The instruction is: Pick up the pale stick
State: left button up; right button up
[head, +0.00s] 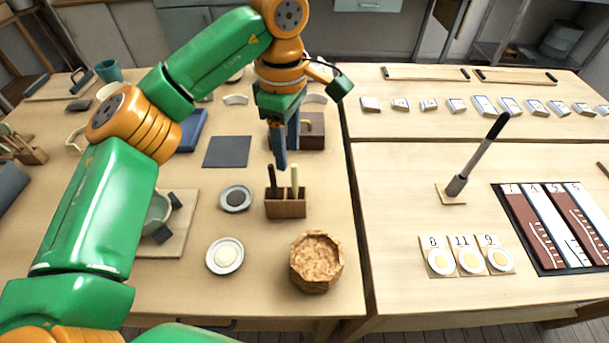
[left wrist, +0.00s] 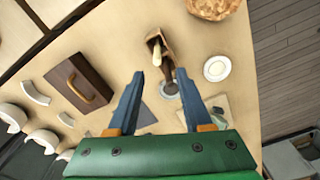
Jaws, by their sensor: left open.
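The pale stick (head: 294,179) stands upright in a small brown wooden holder (head: 285,209), to the right of a dark stick (head: 272,179). In the left wrist view the pale stick (left wrist: 157,53) and the dark stick (left wrist: 169,72) show end-on in the holder (left wrist: 165,40), just beyond the fingertips. My left gripper (head: 281,164) points down with blue fingers, near the tops of the sticks in the head view. In the left wrist view its jaws (left wrist: 159,72) are apart with nothing held. My right gripper is not in view.
A cork-like pot (head: 317,262) stands in front of the holder. Two small dishes, one with dark contents (head: 235,197) and one with pale contents (head: 225,255), lie to its left. A brown box with a handle (head: 312,132) is behind. A gap between tables runs to the right.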

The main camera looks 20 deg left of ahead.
aim_at(295, 194)
pick_arm(q)
jog(key=f, duration=0.5)
jog(key=d+f+p, duration=0.1)
jog(key=f, duration=0.2)
grip_shut()
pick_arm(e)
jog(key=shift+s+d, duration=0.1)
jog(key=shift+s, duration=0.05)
